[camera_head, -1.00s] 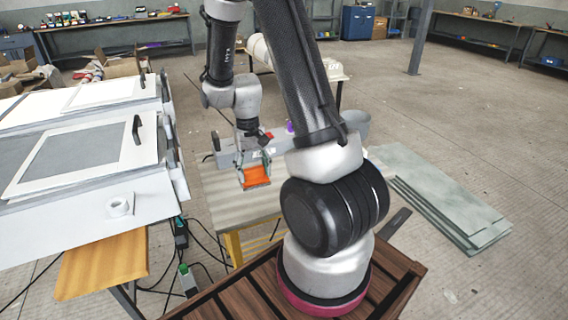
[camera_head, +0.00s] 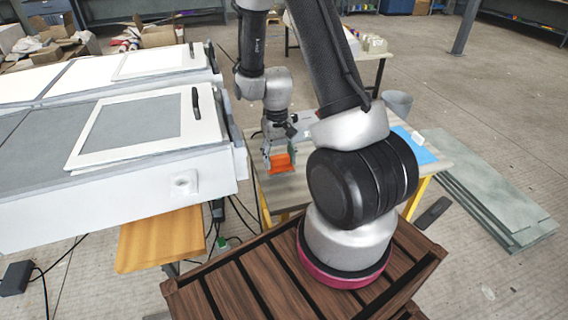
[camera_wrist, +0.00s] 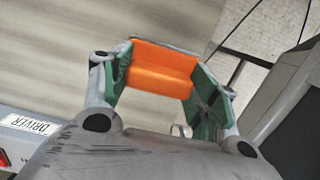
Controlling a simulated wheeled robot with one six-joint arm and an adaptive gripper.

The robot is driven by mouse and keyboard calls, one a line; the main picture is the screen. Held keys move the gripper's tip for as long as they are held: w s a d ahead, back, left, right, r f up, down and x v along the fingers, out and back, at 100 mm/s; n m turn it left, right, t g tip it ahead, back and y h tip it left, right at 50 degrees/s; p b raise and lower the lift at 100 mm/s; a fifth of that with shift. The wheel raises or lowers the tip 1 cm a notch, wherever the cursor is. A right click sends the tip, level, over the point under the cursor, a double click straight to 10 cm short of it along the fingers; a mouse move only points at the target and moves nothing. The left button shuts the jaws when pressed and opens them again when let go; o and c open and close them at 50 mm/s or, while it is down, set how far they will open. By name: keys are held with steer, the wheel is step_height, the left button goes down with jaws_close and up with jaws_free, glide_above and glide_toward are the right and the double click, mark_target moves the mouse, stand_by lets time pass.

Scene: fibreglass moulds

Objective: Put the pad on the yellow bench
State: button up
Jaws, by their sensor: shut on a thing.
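The pad is an orange block (camera_head: 280,162), held between the fingers of my gripper (camera_head: 279,158). In the wrist view the orange pad (camera_wrist: 160,70) sits between the green-lined fingers of my gripper (camera_wrist: 165,75), which are shut on it. The yellow bench (camera_head: 285,192), with a grey-beige top and yellow legs, lies below and behind the gripper in the head view. Its top also fills the left of the wrist view (camera_wrist: 60,50). The pad appears over this top; I cannot tell whether it touches. My arm hides part of the bench.
A grey box marked DRIVER (camera_wrist: 35,125) is on the bench. A large white mould table (camera_head: 120,185) stands close at left. Grey sheets (camera_head: 495,195) lie on the floor at right.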

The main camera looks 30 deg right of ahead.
steer(key=shift+f, duration=1.8)
steer(key=shift+f, duration=0.1)
steer(key=o, duration=1)
step_height(320, 180, up, 12)
steer(key=w, duration=0.1)
step_height(320, 180, up, 8)
steer(key=t, duration=0.1)
glide_above(280, 164)
steer(key=s+r+n+t, duration=0.1)
steer(key=s+r, duration=0.4)
steer(key=s+a+r+n+t, duration=0.1)
steer(key=s+r+t, duration=0.1)
steer(key=s+r, duration=0.3)
steer(key=s+r+n+t, duration=0.1)
steer(key=s+r, duration=0.5)
steer(key=shift+a+r+t, duration=0.3)
